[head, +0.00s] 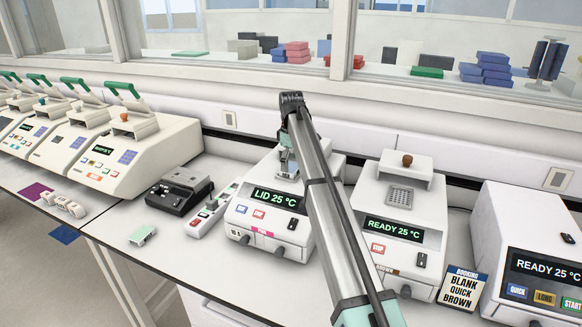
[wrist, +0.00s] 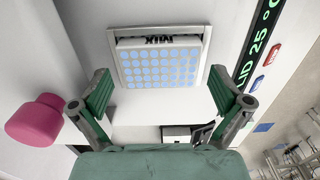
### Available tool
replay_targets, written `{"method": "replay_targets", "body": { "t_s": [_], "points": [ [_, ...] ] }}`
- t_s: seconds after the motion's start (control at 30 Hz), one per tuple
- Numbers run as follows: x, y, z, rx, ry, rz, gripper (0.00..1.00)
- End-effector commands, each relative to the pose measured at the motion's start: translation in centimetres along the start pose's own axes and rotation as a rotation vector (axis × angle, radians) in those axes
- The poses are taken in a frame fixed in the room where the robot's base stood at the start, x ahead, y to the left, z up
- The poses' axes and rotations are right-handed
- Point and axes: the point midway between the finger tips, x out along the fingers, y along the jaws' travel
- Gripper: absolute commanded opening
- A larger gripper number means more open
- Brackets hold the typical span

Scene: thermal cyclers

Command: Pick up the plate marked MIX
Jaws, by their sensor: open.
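The plate marked MIX (wrist: 160,67) is white with rows of blue wells, and its lettering is on the edge at the top of the wrist view. It sits in a white square recess (wrist: 205,55) of the cycler reading LID 25 °C (head: 240,216). My gripper (wrist: 160,86) is open and empty, with one green-padded finger on each side of the plate's lower part in the wrist view. The fingers look apart from the plate; their height above it is hard to judge.
A pink knob (wrist: 38,120) stands left of my gripper in the wrist view. A cycler reading READY 25 °C (head: 398,205) stands close on the right, with a booking card (head: 463,289) by it. A black device (head: 178,192) and a small green-white block (head: 142,236) are left.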

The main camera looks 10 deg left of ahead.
Motion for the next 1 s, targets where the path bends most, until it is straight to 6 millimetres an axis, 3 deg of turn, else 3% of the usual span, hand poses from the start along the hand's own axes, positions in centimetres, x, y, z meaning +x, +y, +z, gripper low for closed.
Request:
{"method": "replay_targets", "body": {
  "t_s": [0.3, 0.33, 0.4, 0.47, 1.0],
  "points": [
    [1.15, -0.01, -0.01, 0.0, 0.001, 0.001, 1.0],
    [1.14, 0.0, -0.01, 0.0, 0.0, 0.001, 0.96],
    [1.14, -0.01, -0.01, 0.0, 0.0, 0.001, 0.72],
    [1.14, -0.01, -0.01, 0.0, 0.0, 0.0, 0.53],
    [0.33, 0.04, -0.04, 0.0, 0.0, 0.001, 0.53]
  ]
}}
